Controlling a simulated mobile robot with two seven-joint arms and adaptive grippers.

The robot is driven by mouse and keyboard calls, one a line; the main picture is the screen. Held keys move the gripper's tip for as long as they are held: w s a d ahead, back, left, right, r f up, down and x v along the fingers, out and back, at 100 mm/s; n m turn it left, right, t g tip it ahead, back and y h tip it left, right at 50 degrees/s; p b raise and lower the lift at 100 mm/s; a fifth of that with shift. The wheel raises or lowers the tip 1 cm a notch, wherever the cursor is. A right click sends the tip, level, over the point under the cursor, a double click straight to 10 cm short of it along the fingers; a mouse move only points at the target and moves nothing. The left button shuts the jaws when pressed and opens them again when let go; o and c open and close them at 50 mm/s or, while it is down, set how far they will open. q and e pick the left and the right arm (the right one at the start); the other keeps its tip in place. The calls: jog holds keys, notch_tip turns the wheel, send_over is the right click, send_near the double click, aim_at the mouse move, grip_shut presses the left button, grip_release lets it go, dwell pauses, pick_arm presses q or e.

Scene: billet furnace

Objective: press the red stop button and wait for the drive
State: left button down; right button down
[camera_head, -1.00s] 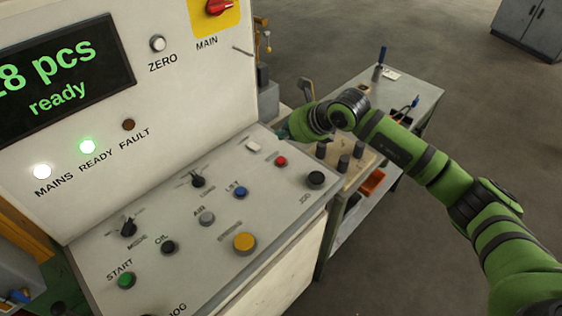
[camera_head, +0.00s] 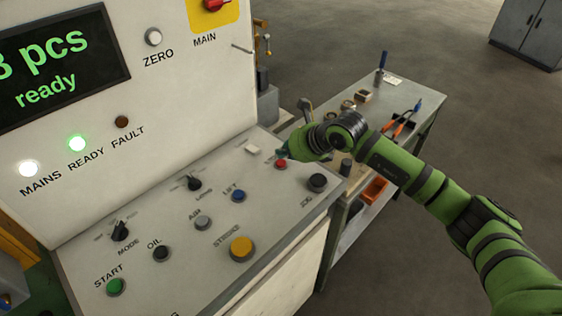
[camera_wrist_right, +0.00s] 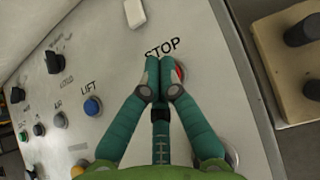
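The red stop button (camera_head: 280,163) sits on the sloping control panel (camera_head: 190,262), near its right end. In the right wrist view, only a sliver of the red button (camera_wrist_right: 180,74) shows beside the fingertips, under the printed word STOP. My right gripper (camera_head: 285,152) is at the button in the head view, but I cannot tell whether it touches it. In the wrist view the right gripper's fingertips (camera_wrist_right: 160,92) are together with nothing between them, covering most of the button. The display (camera_head: 60,62) reads "ready", and the READY lamp (camera_head: 77,143) glows green. My left gripper is not in view.
A blue LIFT button (camera_head: 238,196), a black button (camera_head: 317,182) and a white rocker (camera_head: 253,149) lie near the red button. A yellow button (camera_head: 242,249) is nearer the front. A side table (camera_head: 425,108) with tools stands to the right.

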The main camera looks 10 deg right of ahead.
aim_at(284, 163)
dwell(0.9)
jog(key=shift+f+b, duration=0.45)
jog(key=shift+b, duration=0.1)
jog(key=shift+f+b, duration=0.4)
jog(key=shift+b, duration=0.05)
dwell(0.4)
dwell(0.4)
jog(key=shift+r+p, duration=0.4)
jog(key=shift+r, duration=0.45)
jog(key=shift+r, duration=0.1)
jog(key=shift+r+p, duration=1.3)
jog(key=shift+r, duration=1.15)
jog(key=shift+f, duration=0.1)
